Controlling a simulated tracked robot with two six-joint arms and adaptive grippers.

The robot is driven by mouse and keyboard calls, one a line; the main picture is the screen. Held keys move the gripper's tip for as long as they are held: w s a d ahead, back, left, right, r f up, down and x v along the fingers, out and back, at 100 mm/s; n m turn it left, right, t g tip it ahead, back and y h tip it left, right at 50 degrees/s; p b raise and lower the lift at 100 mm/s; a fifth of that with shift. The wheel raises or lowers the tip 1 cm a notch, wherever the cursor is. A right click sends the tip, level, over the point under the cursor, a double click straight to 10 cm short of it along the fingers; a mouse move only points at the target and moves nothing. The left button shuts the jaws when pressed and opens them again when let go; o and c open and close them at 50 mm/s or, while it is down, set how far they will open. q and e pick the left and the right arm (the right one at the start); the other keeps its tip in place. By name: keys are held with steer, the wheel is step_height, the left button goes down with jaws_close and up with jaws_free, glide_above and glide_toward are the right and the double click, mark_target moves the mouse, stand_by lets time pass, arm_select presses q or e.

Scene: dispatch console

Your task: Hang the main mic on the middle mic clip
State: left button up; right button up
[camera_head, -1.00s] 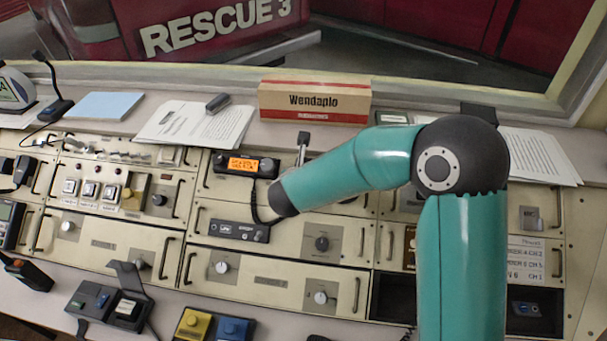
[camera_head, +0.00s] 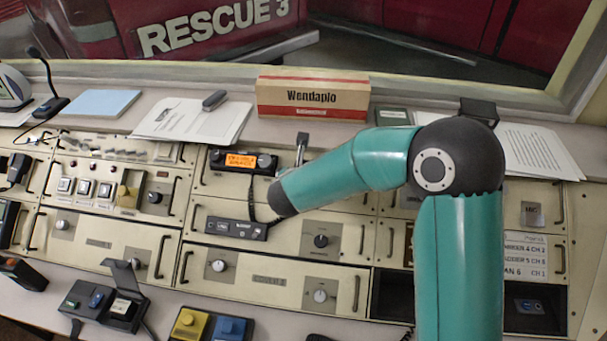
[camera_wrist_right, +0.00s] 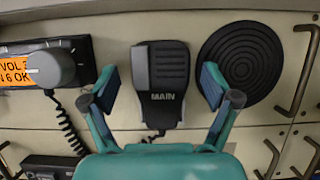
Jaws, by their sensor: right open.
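The main mic (camera_wrist_right: 162,85), dark grey with a ribbed upper part and white "MAIN" lettering, is central in the right wrist view against the cream panel. A coiled black cord shows beside and below it. My right gripper (camera_wrist_right: 160,88) is open, with one teal finger on each side of the mic and a visible gap to both. Whether the mic sits on a clip is hidden behind it. In the head view my right arm comes from the lower right, and its gripper is hidden behind its dark end. My left gripper is not in view.
A radio (camera_head: 243,162) with a lit orange display is left of the mic; it also shows in the wrist view (camera_wrist_right: 18,70). A round black ribbed disc (camera_wrist_right: 240,63) lies close on the right. A cardboard box (camera_head: 313,97) stands on the ledge behind.

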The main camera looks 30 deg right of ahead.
steer(key=v, duration=1.2)
stand_by(0.4)
